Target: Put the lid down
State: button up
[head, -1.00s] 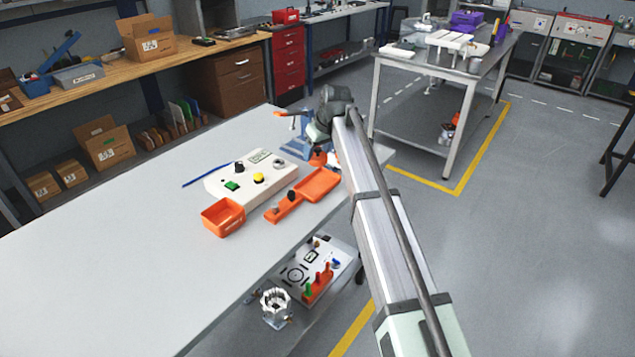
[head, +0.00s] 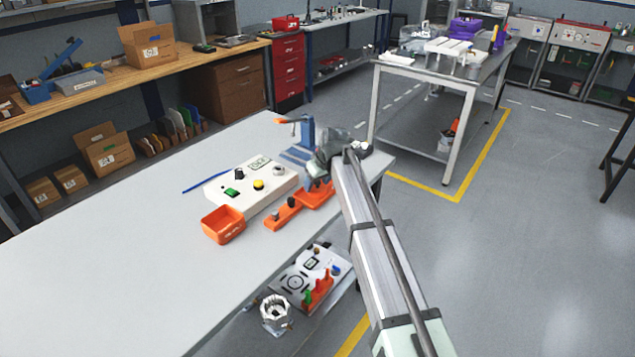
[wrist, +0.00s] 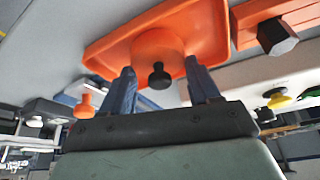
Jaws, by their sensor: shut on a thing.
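The lid (wrist: 157,46) is a round orange piece with a black knob. In the wrist view my gripper (wrist: 160,80) has one blue finger on each side of it and is shut on it. The lid is in front of an orange tray (wrist: 108,55), whose flared rim shows around it. I cannot tell whether the lid touches the tray.
A white control box (head: 225,196) and an open orange bin (head: 222,224) stand left of the tray. A blue vise (head: 305,138) stands close behind my gripper. A blue rod (head: 205,178) lies at the box's left. The bench's left part is clear.

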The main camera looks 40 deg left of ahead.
jog(key=shift+f, duration=0.1)
jog(key=o, duration=1)
jog(key=shift+o, duration=0.2)
jog(key=v, duration=1.2)
